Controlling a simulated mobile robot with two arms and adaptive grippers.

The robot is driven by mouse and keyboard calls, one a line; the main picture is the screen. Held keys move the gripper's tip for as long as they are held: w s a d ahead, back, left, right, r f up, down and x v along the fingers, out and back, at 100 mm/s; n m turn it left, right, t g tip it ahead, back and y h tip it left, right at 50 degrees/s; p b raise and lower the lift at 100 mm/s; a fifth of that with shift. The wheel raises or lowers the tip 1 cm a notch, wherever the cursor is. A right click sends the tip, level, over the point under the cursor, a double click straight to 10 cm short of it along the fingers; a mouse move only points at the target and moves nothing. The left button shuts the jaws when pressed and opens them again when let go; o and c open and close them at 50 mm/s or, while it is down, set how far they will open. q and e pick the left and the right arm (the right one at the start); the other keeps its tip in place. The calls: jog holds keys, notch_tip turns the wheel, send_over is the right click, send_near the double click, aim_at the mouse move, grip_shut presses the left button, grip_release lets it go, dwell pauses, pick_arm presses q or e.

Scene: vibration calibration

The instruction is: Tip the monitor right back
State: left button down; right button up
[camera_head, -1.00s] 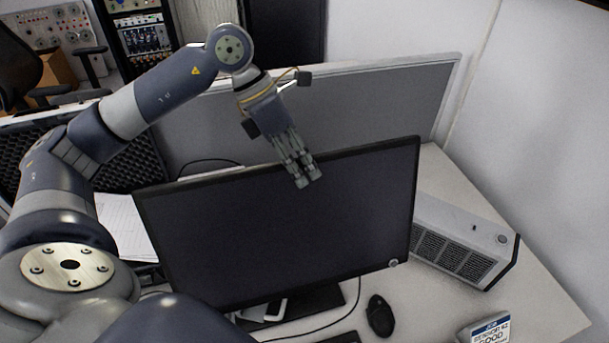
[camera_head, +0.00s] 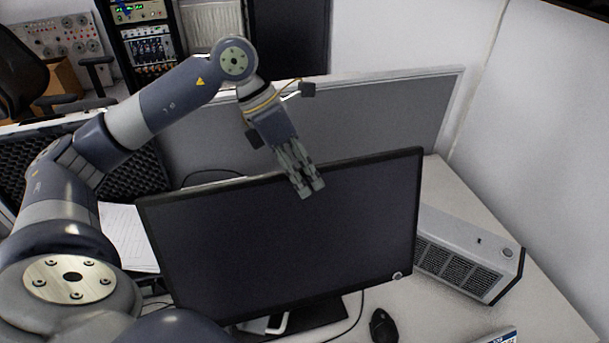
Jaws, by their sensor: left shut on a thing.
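The black monitor (camera_head: 280,245) stands on the desk in the middle of the head view, its dark screen facing me. Its stand base (camera_head: 315,314) shows below the screen. My left gripper (camera_head: 309,190) reaches over from the left and points down at the middle of the monitor's top edge. Its fingers are close together, shut on that edge, with the tips in front of the screen. The part of the hold behind the monitor is hidden. My right gripper is not in view.
A white and black box-shaped unit (camera_head: 470,252) stands on the desk right of the monitor. A black mouse (camera_head: 383,326) lies in front, with a cable nearby. A grey partition (camera_head: 390,120) stands behind the monitor. Papers (camera_head: 125,238) lie at left.

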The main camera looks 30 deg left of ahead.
pick_arm(q)
jog(key=shift+a+f, duration=0.2)
jog(key=c, duration=1.6)
grip_release()
jog(key=shift+w, duration=0.15)
jog(key=shift+o, duration=0.2)
jog(key=shift+w+a+f, duration=0.1)
jog(key=shift+w+a, duration=0.1)
jog(key=shift+s+d, duration=0.15)
jog(key=shift+d, duration=0.05)
jog(key=v, duration=1.2)
